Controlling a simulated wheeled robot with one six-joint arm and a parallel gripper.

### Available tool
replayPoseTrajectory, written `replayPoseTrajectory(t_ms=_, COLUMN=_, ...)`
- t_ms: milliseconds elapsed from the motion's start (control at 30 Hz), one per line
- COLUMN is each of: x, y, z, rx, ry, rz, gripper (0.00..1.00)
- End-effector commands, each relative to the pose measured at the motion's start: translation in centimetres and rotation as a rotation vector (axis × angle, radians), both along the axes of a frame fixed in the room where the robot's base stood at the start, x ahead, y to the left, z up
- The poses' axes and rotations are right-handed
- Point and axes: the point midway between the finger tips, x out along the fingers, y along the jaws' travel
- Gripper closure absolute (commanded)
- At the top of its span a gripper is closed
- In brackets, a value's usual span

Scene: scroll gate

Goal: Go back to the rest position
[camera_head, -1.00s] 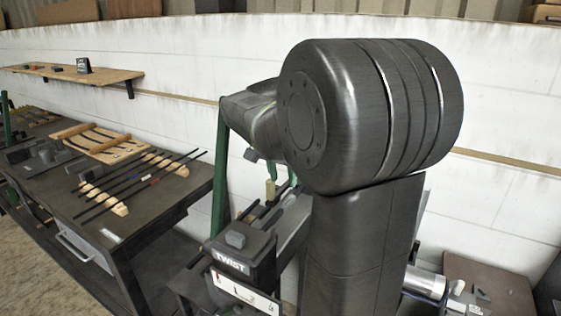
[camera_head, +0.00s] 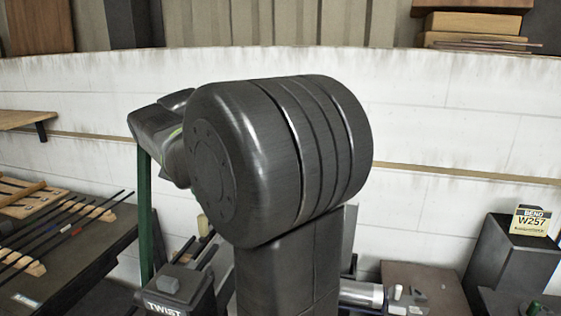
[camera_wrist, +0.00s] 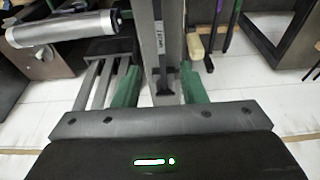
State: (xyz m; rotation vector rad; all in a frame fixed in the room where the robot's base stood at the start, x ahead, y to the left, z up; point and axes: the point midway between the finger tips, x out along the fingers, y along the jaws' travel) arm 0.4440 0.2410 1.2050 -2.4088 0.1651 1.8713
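My dark arm (camera_head: 280,150) fills the middle of the head view, its upper joint turned toward the left. My gripper (camera_wrist: 158,95) shows only in part in the wrist view: a dark housing with a lit green indicator and a grey screwed plate. Two green bars rise beyond the plate, with a grey upright piece between them; I cannot tell whether they are fingers or part of a stand behind. I see nothing clearly held. In the head view the gripper is hidden behind or beyond my arm.
A unit marked TWIST (camera_head: 172,287) stands close below my arm, beside a green post (camera_head: 145,215). A dark bench with rods on wooden racks (camera_head: 60,235) is at left. A dark block with a BEND W257 sign (camera_head: 531,221) is at right. A white wall (camera_head: 450,110) runs behind.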

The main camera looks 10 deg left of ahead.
Motion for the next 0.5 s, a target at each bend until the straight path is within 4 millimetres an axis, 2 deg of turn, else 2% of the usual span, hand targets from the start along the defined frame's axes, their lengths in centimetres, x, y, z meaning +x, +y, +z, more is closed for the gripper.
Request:
replayPoseTrajectory(t_ms=167, x=0.5, y=-0.1, z=-2.2, rx=-0.004, ry=0.004, rz=-0.002, gripper=0.62)
replayPoseTrajectory(t_ms=500, x=2.1, y=-0.4, z=-8.8, rx=-0.005, ry=0.006, rz=-0.001, gripper=0.62)
